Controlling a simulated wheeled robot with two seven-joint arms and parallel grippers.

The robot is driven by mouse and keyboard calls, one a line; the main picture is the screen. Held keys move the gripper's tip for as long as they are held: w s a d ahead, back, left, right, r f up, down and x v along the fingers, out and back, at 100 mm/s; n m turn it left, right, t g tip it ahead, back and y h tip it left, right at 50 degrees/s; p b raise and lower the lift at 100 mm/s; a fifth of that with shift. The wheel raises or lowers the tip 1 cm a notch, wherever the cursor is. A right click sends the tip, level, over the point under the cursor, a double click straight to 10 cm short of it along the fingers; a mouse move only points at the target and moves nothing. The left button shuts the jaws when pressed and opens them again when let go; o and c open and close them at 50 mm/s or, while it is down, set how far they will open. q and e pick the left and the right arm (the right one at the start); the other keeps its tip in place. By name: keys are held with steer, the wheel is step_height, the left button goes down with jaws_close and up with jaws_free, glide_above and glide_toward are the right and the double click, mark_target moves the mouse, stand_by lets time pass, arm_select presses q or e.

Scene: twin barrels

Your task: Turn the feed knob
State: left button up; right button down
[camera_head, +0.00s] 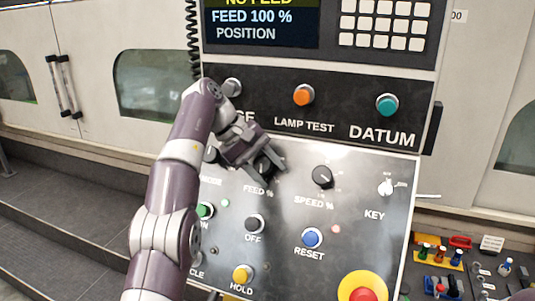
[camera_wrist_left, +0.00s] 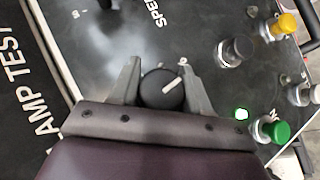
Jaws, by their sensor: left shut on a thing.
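The black feed knob (camera_wrist_left: 162,90) has a white mark, which points to the upper right in the left wrist view. My left gripper (camera_head: 269,169) is at this knob, above the "FEED %" label, and partly hides it in the head view. In the left wrist view the two grey fingers (camera_wrist_left: 164,66) stand on opposite sides of the knob, shut on it. The screen (camera_head: 260,25) above the panel reads "FEED 100 %" and "POSITION", under a cut-off line "NO FEED". My right gripper is not in view.
The black speed knob (camera_head: 322,177) is to the right on the same panel. The off button (camera_head: 255,223), blue reset button (camera_head: 312,238), yellow hold button (camera_head: 243,273) and red emergency button (camera_head: 363,290) are below. My left forearm covers the panel's left edge.

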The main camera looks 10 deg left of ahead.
arm_select(q)
steer(key=shift+r+m+y+p, duration=0.25)
steer(key=shift+m+y+p, duration=0.25)
steer(key=shift+p, duration=0.1)
steer(key=shift+g, duration=0.3)
steer(key=shift+f, duration=0.2)
steer(key=o, duration=1)
steer(key=shift+s, duration=0.1)
steer(key=shift+c, duration=0.2)
steer(key=shift+s, duration=0.2)
